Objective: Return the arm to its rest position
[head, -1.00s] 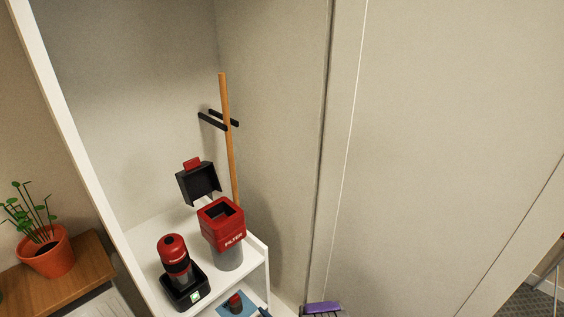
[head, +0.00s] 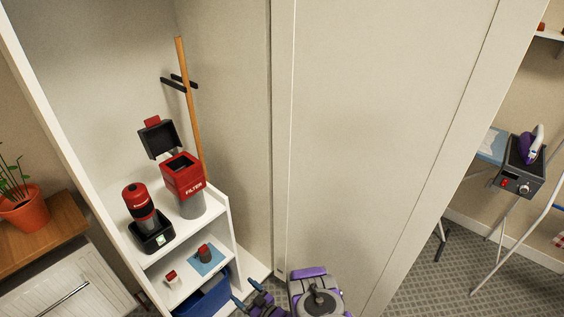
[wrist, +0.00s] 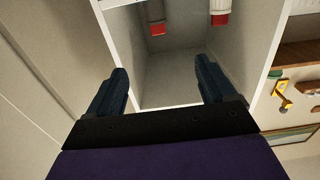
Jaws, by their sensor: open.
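My gripper (head: 247,294) shows at the bottom of the head view, with my purple arm to its right. In the wrist view my gripper (wrist: 160,72) has its two dark blue fingers spread wide apart with nothing between them. In the head view the gripper is low, in front and to the right of this shelf unit (head: 222,200).
A red FILTER bin (head: 183,176) and a red-black device (head: 137,202) stand on the shelf top. A blue crate (head: 205,297) sits below. A tall panel (head: 370,120) rises behind my arm. A purple iron (head: 532,142) is at right, a potted plant (head: 25,208) at left.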

